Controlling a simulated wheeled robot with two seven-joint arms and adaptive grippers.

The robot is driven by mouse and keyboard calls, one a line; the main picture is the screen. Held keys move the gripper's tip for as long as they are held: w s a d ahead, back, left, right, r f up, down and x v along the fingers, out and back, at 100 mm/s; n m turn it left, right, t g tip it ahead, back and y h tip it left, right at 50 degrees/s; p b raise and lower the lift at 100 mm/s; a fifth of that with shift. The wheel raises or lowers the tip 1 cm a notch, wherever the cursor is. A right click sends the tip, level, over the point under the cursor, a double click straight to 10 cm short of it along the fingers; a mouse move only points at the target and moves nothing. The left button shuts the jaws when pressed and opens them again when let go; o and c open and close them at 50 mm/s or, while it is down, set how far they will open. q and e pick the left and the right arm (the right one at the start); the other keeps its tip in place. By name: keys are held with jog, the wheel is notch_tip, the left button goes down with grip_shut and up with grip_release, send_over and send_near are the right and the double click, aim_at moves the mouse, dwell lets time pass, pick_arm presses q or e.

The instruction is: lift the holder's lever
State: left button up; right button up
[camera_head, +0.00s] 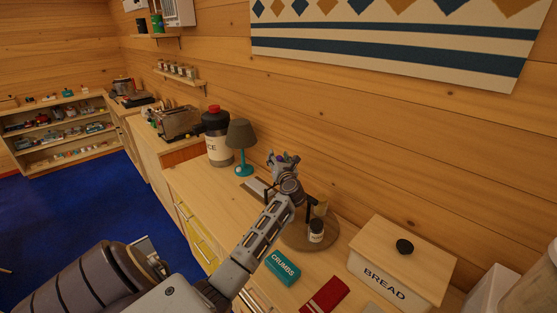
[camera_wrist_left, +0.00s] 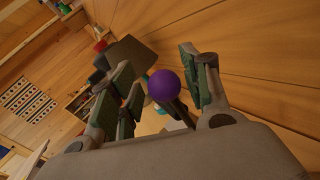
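A purple ball knob (camera_wrist_left: 163,84), which looks like the end of the lever, sits between my left gripper's fingers in the left wrist view. A dark rod seems to run down behind it. My left gripper (camera_head: 284,161) is over the counter near the wall in the head view, with a small purple patch among its fingers. In the wrist view the left gripper (camera_wrist_left: 160,76) is open, with green-padded fingers on both sides of the knob. I cannot tell whether they touch it. The holder is mostly hidden behind my arm. My right gripper is not in view.
A round brown board (camera_head: 329,238) carries a small dark jar (camera_head: 316,231). A teal lamp (camera_head: 241,140) stands left of my gripper. The wall is close behind.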

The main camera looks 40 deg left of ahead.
pick_arm(q)
jog(key=shift+d, duration=0.2)
jog(key=shift+s+d+f, duration=0.1)
jog(key=shift+s+d, duration=0.25)
jog(key=shift+d, duration=0.05)
jog(key=v, duration=1)
jog(key=shift+s+d, duration=0.2)
jog(key=shift+d, duration=0.1)
dwell(0.4)
